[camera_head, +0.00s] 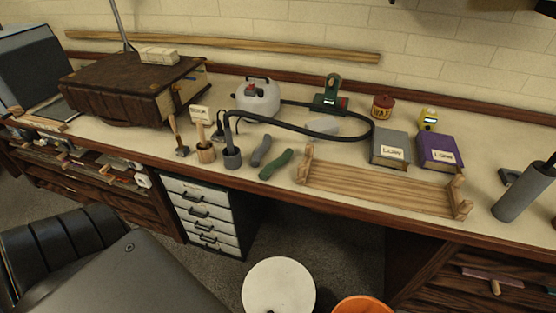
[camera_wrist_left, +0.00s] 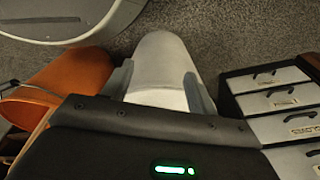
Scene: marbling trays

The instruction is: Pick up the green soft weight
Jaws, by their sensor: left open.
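The green soft weight (camera_head: 276,164) lies on the bench near its front edge, a short, slightly bent dark green piece. A similar grey soft weight (camera_head: 261,151) lies just left of it, with a narrow space between them. My left gripper (camera_wrist_left: 160,82) shows in the left wrist view with its two fingers apart. It points down over the floor, away from the bench top, and holds nothing. Neither gripper shows in the head view, and the green weight does not show in the left wrist view.
A white canister (camera_head: 257,98) with a black hose is behind. White drawers (camera_head: 205,215) sit below the bench; a white round-topped object (camera_head: 278,287) and orange bucket (camera_head: 363,305) stand before it.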

